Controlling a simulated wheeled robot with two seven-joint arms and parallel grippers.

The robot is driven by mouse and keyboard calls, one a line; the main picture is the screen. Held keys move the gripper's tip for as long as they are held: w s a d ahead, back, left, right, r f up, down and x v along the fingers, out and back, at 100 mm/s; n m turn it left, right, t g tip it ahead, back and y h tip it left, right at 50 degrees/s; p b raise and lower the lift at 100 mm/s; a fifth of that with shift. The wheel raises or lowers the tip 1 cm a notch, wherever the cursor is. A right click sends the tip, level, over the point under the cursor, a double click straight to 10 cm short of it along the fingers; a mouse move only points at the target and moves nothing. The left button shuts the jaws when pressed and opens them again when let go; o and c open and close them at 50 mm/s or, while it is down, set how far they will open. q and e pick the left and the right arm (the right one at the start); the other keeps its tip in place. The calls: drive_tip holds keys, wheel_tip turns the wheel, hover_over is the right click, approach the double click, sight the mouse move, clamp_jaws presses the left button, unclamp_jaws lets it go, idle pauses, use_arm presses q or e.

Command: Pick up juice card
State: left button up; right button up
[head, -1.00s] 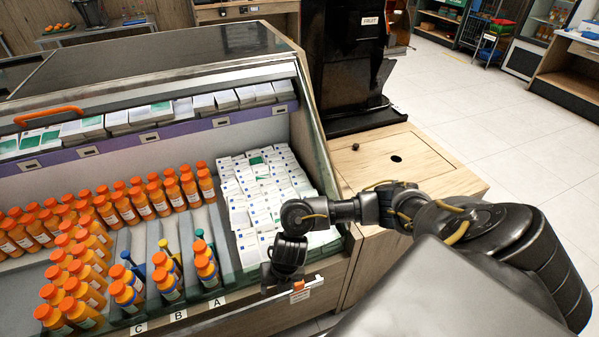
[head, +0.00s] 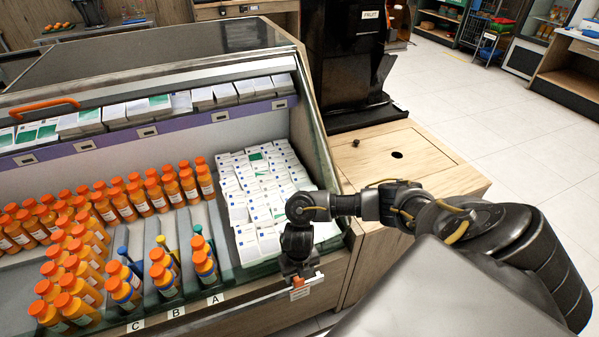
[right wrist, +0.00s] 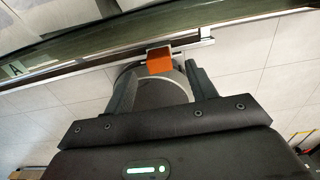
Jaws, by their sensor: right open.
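A small orange block (head: 298,282) sits at the front rail of the display case, with a pale printed tag (head: 299,293) just below it. I cannot tell for sure which part is the juice card. The orange block also shows in the right wrist view (right wrist: 159,60), just beyond and between the fingertips. My right gripper (head: 299,269) points down at the rail, right above the orange block. In the right wrist view my right gripper (right wrist: 162,75) is open, its two dark fingers apart with nothing held. My left gripper is not in view.
The case's front rail (head: 240,299) runs close by the fingers. Inside the case lie many white cards (head: 262,185) and rows of orange-capped bottles (head: 75,235). A wooden counter (head: 420,165) stands to the right. Open tiled floor lies beyond.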

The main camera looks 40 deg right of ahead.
sight(299, 279)
wheel_tip(299, 279, down, 5)
drive_tip(key=shift+f, duration=0.1)
drive_tip(key=shift+c, duration=0.3)
drive_tip(key=c, duration=1)
